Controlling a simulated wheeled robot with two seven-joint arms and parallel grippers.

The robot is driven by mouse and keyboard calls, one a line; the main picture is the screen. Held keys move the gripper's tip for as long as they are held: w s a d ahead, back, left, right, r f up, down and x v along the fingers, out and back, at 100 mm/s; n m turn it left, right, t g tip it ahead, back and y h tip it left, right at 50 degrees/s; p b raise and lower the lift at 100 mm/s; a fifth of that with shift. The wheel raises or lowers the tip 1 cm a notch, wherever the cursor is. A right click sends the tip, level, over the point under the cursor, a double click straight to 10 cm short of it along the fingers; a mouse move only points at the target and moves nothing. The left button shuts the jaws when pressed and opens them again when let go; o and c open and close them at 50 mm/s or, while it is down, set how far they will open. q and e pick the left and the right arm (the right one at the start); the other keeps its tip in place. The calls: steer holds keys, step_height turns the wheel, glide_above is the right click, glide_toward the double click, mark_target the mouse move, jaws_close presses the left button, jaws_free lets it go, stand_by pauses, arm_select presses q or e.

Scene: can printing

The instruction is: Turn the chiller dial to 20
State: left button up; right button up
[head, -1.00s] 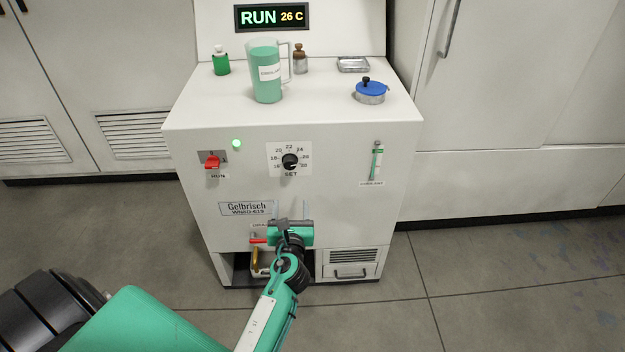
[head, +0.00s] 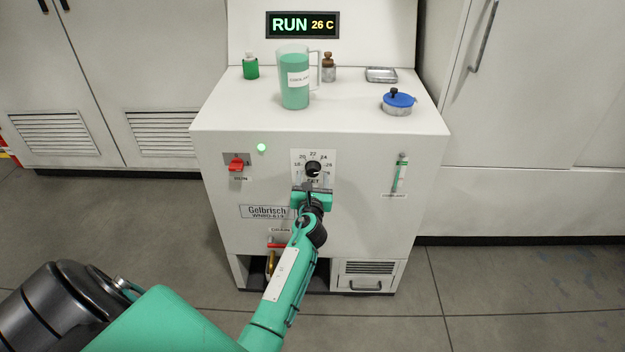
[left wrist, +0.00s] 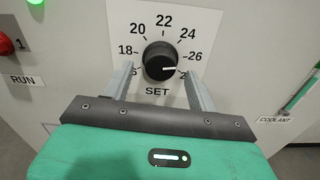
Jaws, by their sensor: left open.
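The chiller dial is a black knob (left wrist: 160,61) on a white scale plate (left wrist: 190,20) numbered from the teens up past 26. Its white pointer line points right, just below 26. In the head view the dial (head: 313,168) sits on the chiller's front (head: 350,220). My left gripper (left wrist: 163,84) is open, its two fingers reaching toward the panel on either side of the knob's lower part. I cannot tell whether they touch it. In the head view the left gripper (head: 313,187) is just below the dial. The display (head: 302,25) reads RUN 26 C. My right gripper is not in view.
A red RUN switch (head: 236,165) is left of the dial, with a lit green lamp (head: 261,147) above it. A coolant gauge (head: 401,172) is to the right. A green-filled jug (head: 294,80), small bottles and a blue-lidded jar (head: 398,101) stand on top.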

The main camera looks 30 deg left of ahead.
arm_select(q)
steer(key=shift+w+a, duration=0.15)
steer(key=shift+w, duration=0.05)
steer(key=c, duration=1)
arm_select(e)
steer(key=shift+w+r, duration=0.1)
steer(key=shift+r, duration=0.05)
